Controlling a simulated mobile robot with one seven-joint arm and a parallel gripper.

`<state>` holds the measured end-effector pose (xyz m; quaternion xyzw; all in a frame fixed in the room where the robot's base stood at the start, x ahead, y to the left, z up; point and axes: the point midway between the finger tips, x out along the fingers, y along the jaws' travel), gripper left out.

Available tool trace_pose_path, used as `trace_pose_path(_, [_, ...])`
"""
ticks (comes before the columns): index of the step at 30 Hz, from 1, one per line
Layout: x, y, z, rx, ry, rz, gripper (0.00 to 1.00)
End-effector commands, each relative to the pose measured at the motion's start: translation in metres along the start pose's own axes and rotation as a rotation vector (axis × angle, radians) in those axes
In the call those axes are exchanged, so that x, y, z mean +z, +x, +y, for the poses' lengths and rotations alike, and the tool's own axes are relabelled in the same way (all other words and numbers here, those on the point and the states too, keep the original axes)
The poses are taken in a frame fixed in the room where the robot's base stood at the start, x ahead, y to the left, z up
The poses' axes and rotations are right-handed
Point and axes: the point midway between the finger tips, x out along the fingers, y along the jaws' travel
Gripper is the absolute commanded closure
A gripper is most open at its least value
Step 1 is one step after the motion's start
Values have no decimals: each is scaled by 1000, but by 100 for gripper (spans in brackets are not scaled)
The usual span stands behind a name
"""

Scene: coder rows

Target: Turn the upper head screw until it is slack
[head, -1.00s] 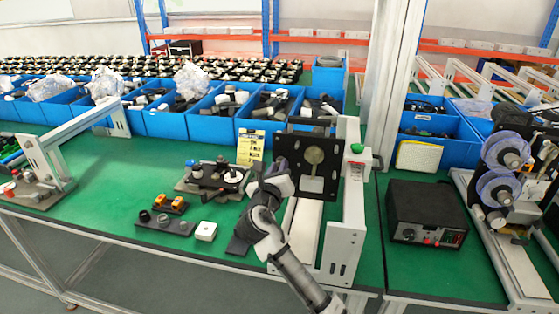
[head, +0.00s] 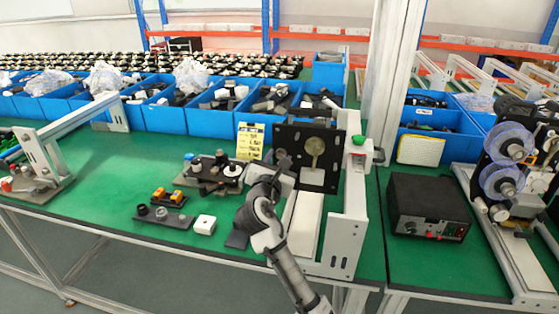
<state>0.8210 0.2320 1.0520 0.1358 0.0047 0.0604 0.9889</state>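A square black plate (head: 330,175) stands upright on the white frame at the right of the green bench. A round brass-coloured disc with a pale stem (head: 314,146) is on its face. The upper head screw is too small to make out. My gripper (head: 283,163) is at the lower left edge of the black plate, seen from behind and partly merged with it. Its fingertips are not clear, so I cannot tell whether it touches anything or is open or shut.
A knob with green and red parts (head: 358,142) sits on the white frame (head: 352,210). A yellow card (head: 250,142) stands behind my gripper. A black fixture (head: 213,172) and a white block (head: 204,225) lie left. A black power box (head: 428,208) stands right.

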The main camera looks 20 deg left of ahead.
Motion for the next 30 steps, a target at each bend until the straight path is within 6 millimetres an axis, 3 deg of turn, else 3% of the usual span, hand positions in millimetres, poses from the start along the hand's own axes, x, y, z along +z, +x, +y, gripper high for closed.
trace_pose_path(5, [0,0,0,1,149,0,65])
trace_pose_path(21, [0,0,0,0,153,0,65])
trace_pose_path(30, [0,0,0,0,153,0,100])
